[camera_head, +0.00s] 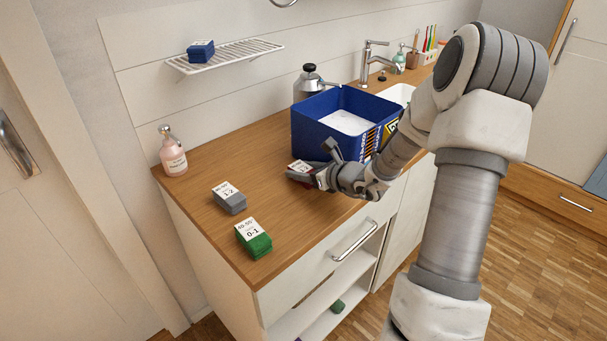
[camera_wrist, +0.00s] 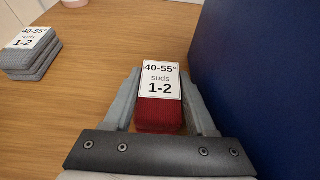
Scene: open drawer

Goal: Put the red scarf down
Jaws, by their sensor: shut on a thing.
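The red scarf (camera_wrist: 158,116) is a folded red bundle with a white label reading 40-55°, suds 1-2. My gripper (camera_wrist: 162,95) is shut on it, one finger along each side, in the wrist view. In the head view my gripper (camera_head: 303,172) is low over the wooden counter (camera_head: 205,165), left of the blue box, and the scarf is mostly hidden by the fingers and label. I cannot tell whether the scarf touches the counter.
The blue box (camera_head: 315,127) with white contents stands close to my gripper's right. A grey folded cloth (camera_head: 229,202) and a green one (camera_head: 253,240) lie at the front left. A pink bottle (camera_head: 173,158) stands at the back left. Bare counter lies between them.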

